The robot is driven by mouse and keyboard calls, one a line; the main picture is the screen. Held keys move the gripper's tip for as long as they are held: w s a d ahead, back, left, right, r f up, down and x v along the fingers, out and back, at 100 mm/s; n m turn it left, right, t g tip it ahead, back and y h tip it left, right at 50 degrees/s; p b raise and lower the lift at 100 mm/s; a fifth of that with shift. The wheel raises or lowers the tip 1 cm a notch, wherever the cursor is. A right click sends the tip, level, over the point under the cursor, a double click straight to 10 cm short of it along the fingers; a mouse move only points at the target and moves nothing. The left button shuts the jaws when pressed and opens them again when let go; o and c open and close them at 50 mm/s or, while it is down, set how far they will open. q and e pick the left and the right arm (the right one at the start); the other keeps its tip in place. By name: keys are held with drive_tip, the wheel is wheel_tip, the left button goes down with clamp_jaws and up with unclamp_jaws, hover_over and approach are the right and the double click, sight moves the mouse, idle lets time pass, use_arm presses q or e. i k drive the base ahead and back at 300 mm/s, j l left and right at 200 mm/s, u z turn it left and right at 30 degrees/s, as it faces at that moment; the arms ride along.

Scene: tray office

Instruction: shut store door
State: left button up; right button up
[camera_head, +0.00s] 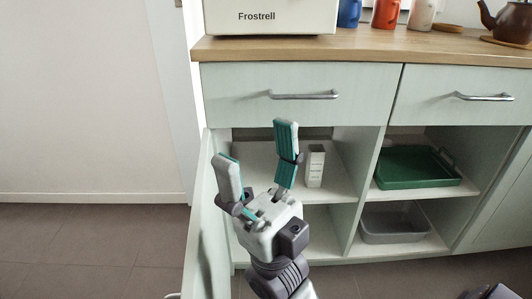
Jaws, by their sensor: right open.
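The store door (206,228) is a pale green panel hinged at the left side of the cabinet (300,78). It stands wide open, swung out toward me, with a bit of its handle at the bottom edge of the view. My right gripper (257,140) is open and empty, in front of the open left compartment and just right of the door's inner face. Whether a finger touches the door I cannot tell. My left gripper is not clearly in view; a dark piece of my body shows at the bottom right corner.
A small white box (315,166) stands on the upper left shelf. A green tray (417,167) and a grey bin (393,222) sit in the right compartments. A white Frostrell appliance (270,18), several cups and a brown teapot (506,20) stand on the counter. Floor at left is clear.

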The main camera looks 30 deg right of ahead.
sight(207, 274)
drive_tip(key=i+j+z, duration=0.1)
drive_tip(key=j+z, duration=1.2)
drive_tip(key=z, duration=0.15)
drive_tip(key=k+j+z, duration=0.2)
drive_tip(key=k+j, duration=0.3)
